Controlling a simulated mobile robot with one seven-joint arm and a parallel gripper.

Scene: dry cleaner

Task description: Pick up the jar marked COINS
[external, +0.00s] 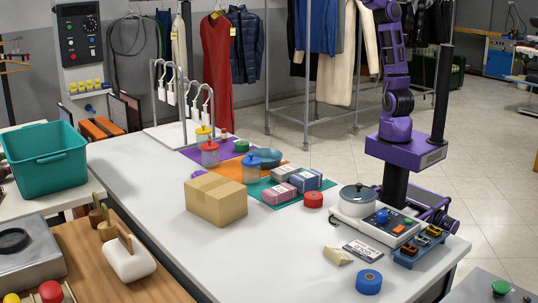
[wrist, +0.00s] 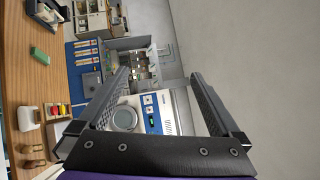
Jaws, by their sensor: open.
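Three small lidded jars stand on the white table in the external view: a yellow-lidded jar (external: 203,138), a red-lidded jar (external: 210,157) and a blue-lidded jar (external: 251,172). Any writing on them is too small to read, so I cannot tell which is marked COINS. The yellow-lidded and red-lidded jars stand on or by a purple mat. My gripper (wrist: 158,76) is open and empty in the wrist view, aimed away from the jars. It is out of frame in the external view.
A cardboard box (external: 216,199) stands just in front of the jars. A blue bowl (external: 264,158), pink package (external: 279,196) and red tape roll (external: 312,200) lie nearby. A white hook rack (external: 176,134) stands behind left. The table's front middle is clear.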

